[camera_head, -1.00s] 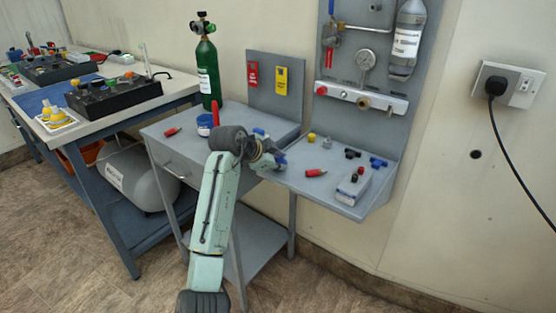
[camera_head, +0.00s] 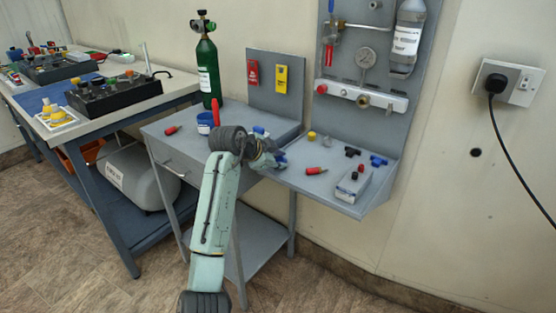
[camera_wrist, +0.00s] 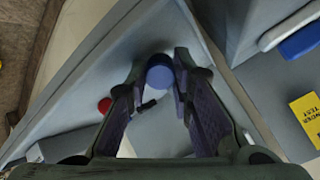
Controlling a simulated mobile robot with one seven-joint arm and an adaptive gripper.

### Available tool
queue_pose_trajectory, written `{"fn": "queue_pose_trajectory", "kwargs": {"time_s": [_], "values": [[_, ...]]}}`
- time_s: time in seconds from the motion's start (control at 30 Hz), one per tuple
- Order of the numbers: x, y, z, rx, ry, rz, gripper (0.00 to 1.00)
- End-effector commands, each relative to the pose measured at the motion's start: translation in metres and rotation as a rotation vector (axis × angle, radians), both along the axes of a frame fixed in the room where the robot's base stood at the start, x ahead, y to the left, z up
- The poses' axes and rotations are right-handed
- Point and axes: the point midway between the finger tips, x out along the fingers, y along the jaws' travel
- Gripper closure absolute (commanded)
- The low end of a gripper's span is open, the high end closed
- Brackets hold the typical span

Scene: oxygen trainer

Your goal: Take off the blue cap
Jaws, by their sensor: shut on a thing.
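The round blue cap (camera_wrist: 160,73) sits between the fingertips of my gripper (camera_wrist: 158,84) in the wrist view. My gripper is shut on it, with a dark finger on either side. In the head view my gripper (camera_head: 272,160) is at the left end of the grey shelf (camera_head: 330,205), and the blue cap (camera_head: 281,158) shows in part at its tip. The finger contact is too small to make out there. What is under the cap is hidden.
A red-tipped plug (camera_head: 316,171), black and blue fittings (camera_head: 378,162), a yellow cap (camera_head: 311,135) and a grey box (camera_head: 353,186) lie on the shelf. The grey side table (camera_head: 170,150) bears a green cylinder (camera_head: 208,75) and a blue tub (camera_head: 205,122).

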Motion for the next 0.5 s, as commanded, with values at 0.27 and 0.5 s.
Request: {"fn": "queue_pose_trajectory", "kwargs": {"time_s": [0.27,0.5], "values": [[-0.0021,-0.0009,-0.0234,0.009,0.033,-0.003,1.00],[-0.0020,-0.0004,-0.0241,0.010,0.033,-0.002,1.00]]}}
